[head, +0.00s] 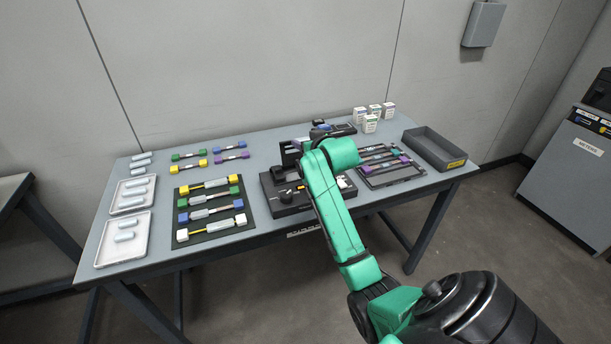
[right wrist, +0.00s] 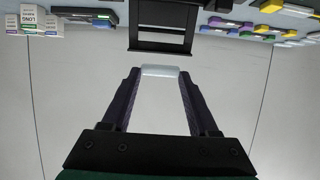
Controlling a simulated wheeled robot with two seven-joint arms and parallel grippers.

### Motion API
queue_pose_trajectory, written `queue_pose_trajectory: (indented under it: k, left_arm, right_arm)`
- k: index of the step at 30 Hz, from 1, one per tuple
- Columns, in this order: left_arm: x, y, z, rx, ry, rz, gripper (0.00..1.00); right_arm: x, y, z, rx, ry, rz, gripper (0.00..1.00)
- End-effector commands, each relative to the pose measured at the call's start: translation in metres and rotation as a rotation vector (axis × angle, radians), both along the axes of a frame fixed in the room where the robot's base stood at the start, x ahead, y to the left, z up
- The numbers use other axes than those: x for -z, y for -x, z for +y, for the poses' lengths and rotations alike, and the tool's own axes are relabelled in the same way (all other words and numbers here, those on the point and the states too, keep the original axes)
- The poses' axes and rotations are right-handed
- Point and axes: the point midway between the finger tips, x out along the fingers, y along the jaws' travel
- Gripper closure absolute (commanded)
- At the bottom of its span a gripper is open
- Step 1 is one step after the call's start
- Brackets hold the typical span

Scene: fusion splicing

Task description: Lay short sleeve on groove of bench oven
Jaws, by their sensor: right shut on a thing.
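My right gripper (right wrist: 161,76) is shut on a short pale sleeve (right wrist: 160,70), held crosswise between its fingertips in the right wrist view. In the head view my green right arm reaches over the middle of the table and hides the gripper and sleeve. A black bench device (head: 287,198) with a knob, probably the bench oven, stands under and beside that arm. A black upright frame (head: 290,152) rises behind it and seems to show in the right wrist view as a dark frame (right wrist: 161,40) beyond the sleeve. The groove is hidden. My left gripper is out of view.
White trays (head: 148,222) with pale sleeves lie at the left. A dark mat (head: 223,230) holds several coloured-end cables. Right of the arm are a black rack (head: 393,180), small white boxes (head: 370,124) and a grey open bin (head: 461,163).

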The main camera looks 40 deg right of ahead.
Motion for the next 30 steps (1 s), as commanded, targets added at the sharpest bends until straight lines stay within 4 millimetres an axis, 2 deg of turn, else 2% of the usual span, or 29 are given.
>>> queue_pose_trajectory:
  k: [1,4,13,16,25,26,27,28,30]
  left_arm:
    - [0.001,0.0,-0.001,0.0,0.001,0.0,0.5]
    - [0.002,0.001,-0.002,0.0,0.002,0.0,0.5]
    - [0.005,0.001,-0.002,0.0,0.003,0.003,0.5]
    - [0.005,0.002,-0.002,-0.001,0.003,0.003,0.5]
    - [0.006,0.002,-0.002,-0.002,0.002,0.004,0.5]
    - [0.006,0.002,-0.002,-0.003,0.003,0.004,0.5]
    - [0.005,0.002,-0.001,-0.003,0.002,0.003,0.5]
    - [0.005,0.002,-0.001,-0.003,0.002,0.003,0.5]
    - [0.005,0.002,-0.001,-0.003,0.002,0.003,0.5]
  right_arm:
    - [0.019,0.001,0.0,0.0,-0.002,0.007,0.9]
    - [0.05,0.001,0.0,0.002,-0.003,0.004,0.9]
    - [0.105,0.001,0.0,0.001,0.0,0.002,0.9]
    - [0.116,0.0,0.0,0.001,0.001,-0.001,0.9]
    - [0.118,0.0,0.0,0.001,0.001,-0.002,0.9]
    - [0.118,0.0,0.0,0.001,0.001,-0.003,0.32]
    - [0.118,0.0,0.0,0.001,0.001,-0.003,0.17]
    - [0.118,0.0,0.0,0.001,0.001,-0.003,0.1]
    - [0.117,0.0,0.0,0.001,0.001,-0.003,0.1]
